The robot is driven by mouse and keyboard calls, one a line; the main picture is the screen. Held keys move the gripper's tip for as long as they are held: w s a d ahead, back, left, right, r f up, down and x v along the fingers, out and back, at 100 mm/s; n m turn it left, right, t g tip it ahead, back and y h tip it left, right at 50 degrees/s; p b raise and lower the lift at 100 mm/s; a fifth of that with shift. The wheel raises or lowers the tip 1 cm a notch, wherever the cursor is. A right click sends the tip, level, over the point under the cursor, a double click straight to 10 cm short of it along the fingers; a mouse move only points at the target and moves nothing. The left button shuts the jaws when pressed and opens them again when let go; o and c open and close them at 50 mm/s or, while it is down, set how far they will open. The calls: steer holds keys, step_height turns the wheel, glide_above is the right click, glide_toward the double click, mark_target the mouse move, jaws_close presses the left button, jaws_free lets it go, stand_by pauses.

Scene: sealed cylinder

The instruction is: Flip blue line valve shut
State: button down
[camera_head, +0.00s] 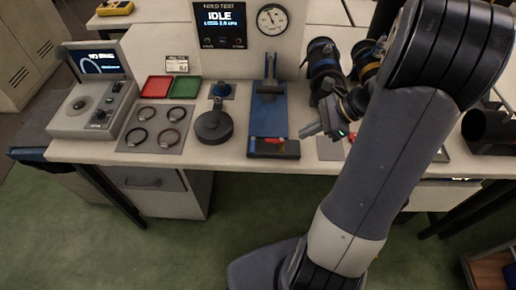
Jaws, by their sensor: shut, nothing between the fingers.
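A dark upright fitting with a blue band (323,68) stands at the back of the bench, right of the gauge panel. It is likely part of the blue line; I cannot make out a valve lever or its position. My gripper (304,132) is shut and empty. It points left above the bench's front part, in front of the blue-banded fitting and apart from it. My arm and wrist hide part of the area behind. A similar fitting with a yellow band (366,72) stands to the right, partly hidden by my arm.
A blue press-like fixture (268,105) stands just left of my gripper. Further left are a round dark weight-like part (213,127), a mat with several rings (159,145), red (156,87) and green (186,89) trays and a tester (92,108). The display panel (221,18) reads IDLE.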

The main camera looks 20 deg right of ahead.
mark_target(253, 146)
steer(key=shift+f, duration=0.1)
stand_by(0.3)
steer(key=x, duration=1)
steer(key=shift+a+f, duration=0.15)
steer(key=shift+a, duration=0.1)
steer(key=shift+w+a+r, duration=0.1)
steer(key=shift+w+a, duration=0.1)
steer(key=shift+a, duration=0.3)
steer(key=shift+w+a+r, duration=0.1)
steer(key=shift+w+a, duration=0.1)
steer(key=shift+a, duration=0.3)
steer(key=shift+w+a, duration=0.25)
steer(key=shift+a, duration=0.4)
